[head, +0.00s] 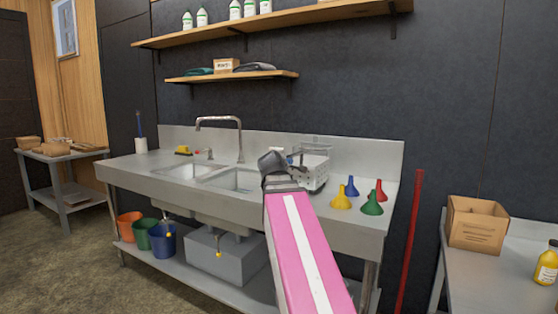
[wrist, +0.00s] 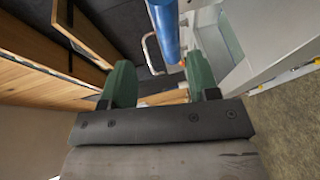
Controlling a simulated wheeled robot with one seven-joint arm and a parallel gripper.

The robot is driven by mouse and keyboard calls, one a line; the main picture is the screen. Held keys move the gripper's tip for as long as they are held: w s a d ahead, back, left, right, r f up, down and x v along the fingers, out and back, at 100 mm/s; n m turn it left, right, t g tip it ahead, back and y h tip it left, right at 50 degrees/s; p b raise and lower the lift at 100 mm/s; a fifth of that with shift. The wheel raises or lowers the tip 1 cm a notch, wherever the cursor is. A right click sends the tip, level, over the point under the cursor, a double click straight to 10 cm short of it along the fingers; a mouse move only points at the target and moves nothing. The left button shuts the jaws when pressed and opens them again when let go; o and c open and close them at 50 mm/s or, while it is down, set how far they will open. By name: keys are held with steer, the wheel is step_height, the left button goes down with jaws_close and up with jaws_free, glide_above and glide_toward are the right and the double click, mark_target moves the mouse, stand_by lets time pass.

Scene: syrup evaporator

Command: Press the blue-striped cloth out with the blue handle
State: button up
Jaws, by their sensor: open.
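My gripper (wrist: 159,62) is open, with its two green fingers apart and nothing between them. In the head view my pink arm reaches towards the sink counter and ends in dark grey parts above its right half. A blue bar (wrist: 164,28) comes in from the top of the wrist view, beyond the fingertips and in line with the gap. It looks like the blue handle, but its ends are cut off. I cannot make out the blue-striped cloth in either view.
The steel counter (head: 160,172) has two basins, a tap (head: 240,140), a wire basket (head: 313,172) and several coloured funnels (head: 351,187). A blue-topped stick (head: 139,122) stands at its left end. Buckets (head: 162,241) stand below. A red pole (head: 410,240) stands at right.

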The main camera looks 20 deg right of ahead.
steer(key=v, duration=0.3)
steer(key=shift+s+a, duration=0.15)
steer(key=shift+s, duration=0.1)
